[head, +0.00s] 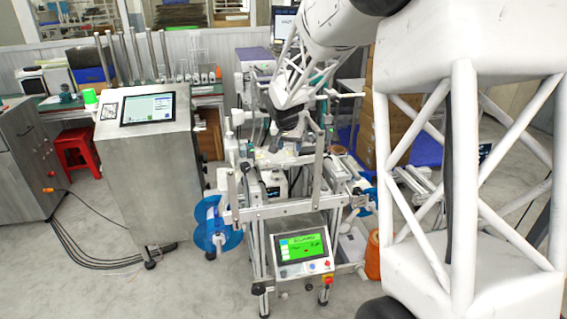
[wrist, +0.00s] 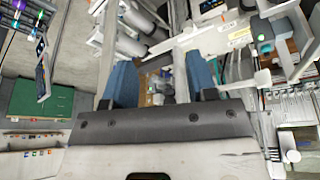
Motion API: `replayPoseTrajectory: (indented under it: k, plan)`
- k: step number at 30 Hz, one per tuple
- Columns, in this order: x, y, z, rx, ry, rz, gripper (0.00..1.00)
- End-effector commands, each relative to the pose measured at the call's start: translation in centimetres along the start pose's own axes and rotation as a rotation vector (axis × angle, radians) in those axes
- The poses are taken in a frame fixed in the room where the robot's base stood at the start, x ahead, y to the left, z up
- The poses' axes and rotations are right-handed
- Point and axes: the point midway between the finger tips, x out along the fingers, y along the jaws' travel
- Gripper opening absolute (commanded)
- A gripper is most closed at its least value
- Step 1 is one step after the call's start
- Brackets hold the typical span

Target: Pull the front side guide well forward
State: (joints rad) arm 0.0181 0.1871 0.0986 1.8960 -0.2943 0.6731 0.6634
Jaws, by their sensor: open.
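The film reel machine (head: 285,209) stands at the middle of the head view, with a pale metal rail across its front and upright posts at the rail. I cannot tell for sure which part is the front side guide; several pale bars and posts overlap there. My gripper (head: 288,128) is over the upper part of the machine, behind the front rail in the picture, and small there. In the wrist view my gripper (wrist: 160,78) shows two blue fingers spread apart, with nothing held between them. Whether a finger touches any part is not clear.
Blue reels (head: 215,232) hang at the machine's left side. A green-lit control panel (head: 302,247) sits below the front rail. A steel cabinet with a screen (head: 150,185) stands left. An orange spool (head: 373,256) is at the right. Floor in front is clear.

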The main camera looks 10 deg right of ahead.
Motion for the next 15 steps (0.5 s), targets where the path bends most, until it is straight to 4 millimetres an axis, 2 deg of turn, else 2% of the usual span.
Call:
replayPoseTrajectory:
  k: [6, 15]
  plan:
    - [4.6, -2.1, -3.1, 0.039, 0.011, 0.006, 0.53]
    - [10.6, -4.5, -6.6, 0.088, 0.027, 0.011, 0.53]
